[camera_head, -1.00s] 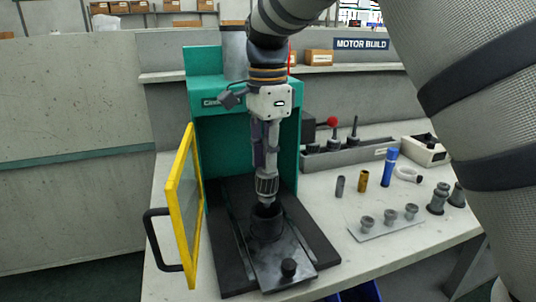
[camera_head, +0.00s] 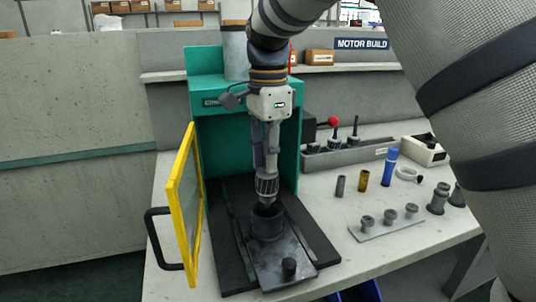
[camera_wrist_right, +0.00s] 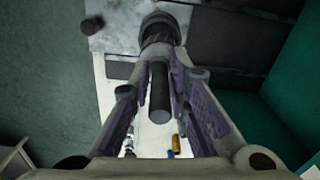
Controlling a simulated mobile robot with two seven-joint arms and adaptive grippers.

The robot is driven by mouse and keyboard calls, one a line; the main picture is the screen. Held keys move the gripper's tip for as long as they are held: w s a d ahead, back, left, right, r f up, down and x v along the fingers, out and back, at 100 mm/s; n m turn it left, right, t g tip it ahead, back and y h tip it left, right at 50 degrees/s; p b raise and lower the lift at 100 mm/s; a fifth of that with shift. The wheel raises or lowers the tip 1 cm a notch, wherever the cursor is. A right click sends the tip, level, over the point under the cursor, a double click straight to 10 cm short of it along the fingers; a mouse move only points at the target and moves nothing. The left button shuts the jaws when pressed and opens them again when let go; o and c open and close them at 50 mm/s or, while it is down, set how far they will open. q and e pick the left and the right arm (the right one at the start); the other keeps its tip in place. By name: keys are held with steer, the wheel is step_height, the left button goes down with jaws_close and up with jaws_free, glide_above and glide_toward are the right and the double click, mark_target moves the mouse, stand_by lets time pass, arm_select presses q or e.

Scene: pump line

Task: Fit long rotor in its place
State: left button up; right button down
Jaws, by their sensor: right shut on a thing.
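My right gripper (camera_head: 266,170) points down inside the green machine and is shut on the long rotor (camera_head: 266,187), a ribbed grey core with a dark shaft. The rotor hangs roughly upright, its lower end at the mouth of the black round housing (camera_head: 267,224). I cannot tell how far the tip reaches inside. In the right wrist view, the rotor's dark shaft (camera_wrist_right: 160,94) runs between the fingers (camera_wrist_right: 160,78), with the core beyond. My left gripper is not in view.
The housing stands on a plate with a black knob (camera_head: 289,268) in the green machine (camera_head: 203,70). A yellow-framed door (camera_head: 186,205) stands open on the left. On the right are a plate (camera_head: 372,232) with several grey parts, small cylinders (camera_head: 361,180) and a blue bottle (camera_head: 390,166).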

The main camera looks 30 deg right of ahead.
mark_target(268, 180)
steer(key=shift+f, duration=1.65)
stand_by(1.5)
steer(key=shift+f, duration=0.95)
steer(key=c, duration=1.2)
jaws_free()
steer(key=shift+r, duration=2.5)
